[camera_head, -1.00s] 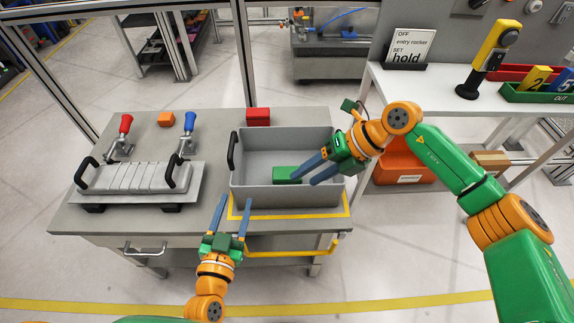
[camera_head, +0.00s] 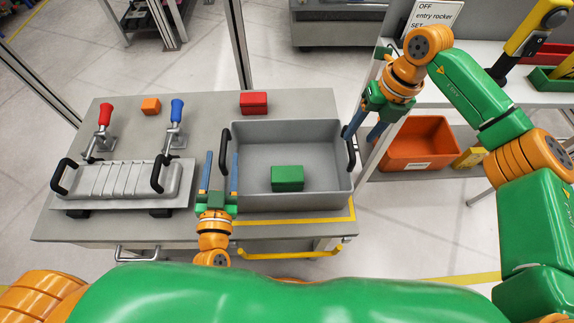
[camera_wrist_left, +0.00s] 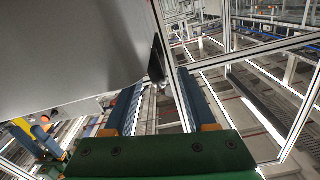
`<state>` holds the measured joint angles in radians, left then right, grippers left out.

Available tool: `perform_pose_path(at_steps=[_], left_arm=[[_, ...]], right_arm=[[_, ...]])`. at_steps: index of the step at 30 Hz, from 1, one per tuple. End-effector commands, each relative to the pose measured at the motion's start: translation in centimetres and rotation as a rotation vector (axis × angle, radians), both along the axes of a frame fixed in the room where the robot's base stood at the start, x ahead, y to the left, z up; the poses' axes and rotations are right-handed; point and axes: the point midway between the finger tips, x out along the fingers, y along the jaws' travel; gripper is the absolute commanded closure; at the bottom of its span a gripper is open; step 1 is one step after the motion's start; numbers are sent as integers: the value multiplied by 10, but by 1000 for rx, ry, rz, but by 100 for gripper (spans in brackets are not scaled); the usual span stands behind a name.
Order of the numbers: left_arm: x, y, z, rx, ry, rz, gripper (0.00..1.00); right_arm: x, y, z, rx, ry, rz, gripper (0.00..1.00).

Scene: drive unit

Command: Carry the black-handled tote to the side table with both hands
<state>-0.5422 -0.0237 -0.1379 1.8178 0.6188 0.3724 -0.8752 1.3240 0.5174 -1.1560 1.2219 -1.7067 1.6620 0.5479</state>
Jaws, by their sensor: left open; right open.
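The grey tote (camera_head: 305,132) with black handles sits on the grey workbench (camera_head: 110,225), inside a yellow outline. A green block (camera_head: 287,178) lies inside it. My left gripper (camera_head: 220,160) is open at the tote's left handle (camera_head: 224,150), which appears between its fingers in the head view. In the left wrist view the open left gripper (camera_wrist_left: 160,90) has the tote's grey wall (camera_wrist_left: 70,50) at upper left and a dark handle part (camera_wrist_left: 157,62) ahead. My right gripper (camera_head: 362,134) is open just above and beside the right handle (camera_head: 350,152); contact cannot be told.
A white side table (camera_head: 520,92) stands at right, with a sign and coloured bins. An orange bin (camera_head: 418,150) is on its lower shelf. A fixture plate with black handles (camera_head: 125,185), two clamps, an orange block (camera_head: 151,106) and a red block (camera_head: 254,102) share the workbench.

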Motion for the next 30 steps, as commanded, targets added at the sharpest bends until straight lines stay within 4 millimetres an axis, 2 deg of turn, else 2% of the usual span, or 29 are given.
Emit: perform_pose_path(at_steps=[6,12,23,28,29,30], left_arm=[[36,4,1,0,-3,0,44],[59,6,1,0,-1,0,44],[64,7,0,0,0,0,44],[64,7,0,0,0,0,90],[64,7,0,0,0,0,98],[64,7,0,0,0,0,100]], right_arm=[[-2,7,-35,-1,5,-1,47],[-2,11,-58,0,2,-1,47],[-1,12,-63,0,1,-1,47],[-1,12,-63,0,1,-1,92],[-1,12,-63,0,1,-1,100],[-1,12,-63,0,1,-1,100]])
